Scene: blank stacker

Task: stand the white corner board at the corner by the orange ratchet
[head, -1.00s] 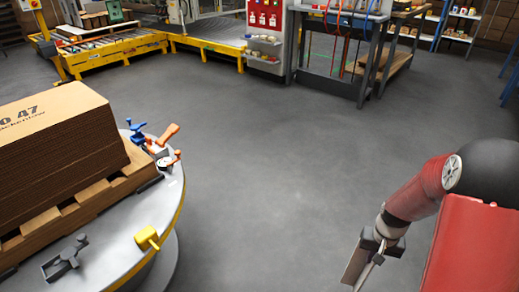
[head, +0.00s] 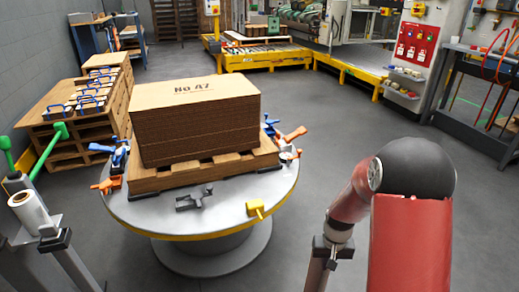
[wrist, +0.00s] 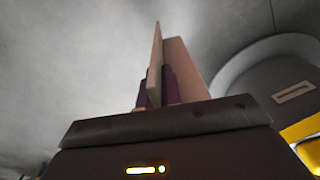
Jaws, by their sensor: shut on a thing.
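My gripper (wrist: 157,98) is shut on a pale, angled board, the white corner board (wrist: 183,72), which stands up between its dark purple pads in the wrist view. In the head view my gripper (head: 330,250) hangs at the lower right, apart from the turntable (head: 150,218), and the board is barely visible there. A pallet with a tall stack of brown blanks (head: 197,125) sits on the turntable. One orange ratchet (head: 293,134) is by the pallet's right corner. Another orange tool (head: 107,185) lies by the left corner.
A yellow tool (head: 256,208) and a dark grey clamp (head: 194,199) sit on the turntable's front rim. A stand with a white roll (head: 30,212) is at the left. A loaded pallet (head: 85,115) stands behind it.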

